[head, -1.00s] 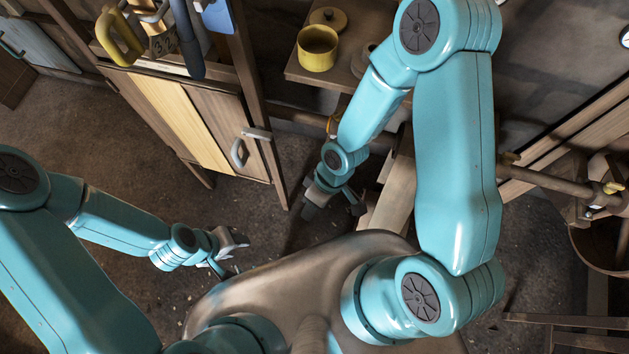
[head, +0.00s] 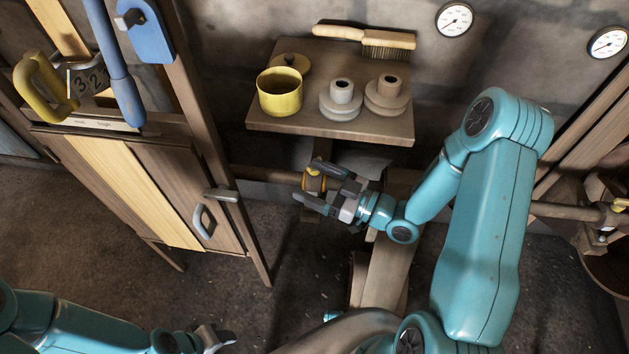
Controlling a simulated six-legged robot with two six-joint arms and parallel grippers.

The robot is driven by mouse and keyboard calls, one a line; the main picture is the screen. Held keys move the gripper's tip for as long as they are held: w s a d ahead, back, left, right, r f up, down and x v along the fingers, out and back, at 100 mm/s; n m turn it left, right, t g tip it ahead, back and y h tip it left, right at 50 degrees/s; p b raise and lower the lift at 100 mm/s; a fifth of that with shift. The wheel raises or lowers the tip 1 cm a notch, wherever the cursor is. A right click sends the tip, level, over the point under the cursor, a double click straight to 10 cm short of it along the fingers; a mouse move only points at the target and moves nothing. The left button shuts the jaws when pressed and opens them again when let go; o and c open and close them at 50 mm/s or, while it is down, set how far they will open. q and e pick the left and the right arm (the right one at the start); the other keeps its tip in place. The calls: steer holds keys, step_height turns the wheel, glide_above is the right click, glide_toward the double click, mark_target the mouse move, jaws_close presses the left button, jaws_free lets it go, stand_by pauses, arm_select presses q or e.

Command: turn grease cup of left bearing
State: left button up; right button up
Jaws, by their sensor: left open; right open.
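The grease cup (head: 314,181) of the left bearing is a small yellow-brass piece on the shaft line, right of the cabinet. My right gripper (head: 311,184) reaches it from the right. Its jaws are open, one finger above the cup and one below it in the picture. The cup shows between the fingers; I cannot tell whether they touch it. The bearing's body is mostly hidden behind the gripper. My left gripper (head: 218,339) is open and empty, low over the floor at the bottom edge, away from the cup.
A wooden shelf (head: 290,124) above the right gripper holds a yellow pot (head: 280,92), grey stepped pulleys (head: 341,100) and a brush (head: 385,42). A wooden cabinet (head: 160,190) stands left. The shaft (head: 265,177) runs behind my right arm. The floor between cabinet and shaft is clear.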

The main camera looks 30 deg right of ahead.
steer(key=s+d+f+m+t+h+b, duration=0.25)
steer(key=s+d+f+h+b, duration=0.2)
steer(key=d+f, duration=0.6)
steer(key=shift+m+g, duration=0.35)
steer(key=shift+m, duration=0.1)
steer(key=x, duration=0.5)
steer(key=d+x, duration=0.1)
steer(key=x, duration=0.5)
steer(key=p+x, duration=0.1)
steer(key=x, duration=0.4)
steer(key=shift+w+r, duration=0.35)
steer(key=shift+w, duration=0.15)
arm_select(q)
step_height(320, 180, down, 6)
arm_select(e)
steer(key=shift+h, duration=0.35)
steer(key=c, duration=1)
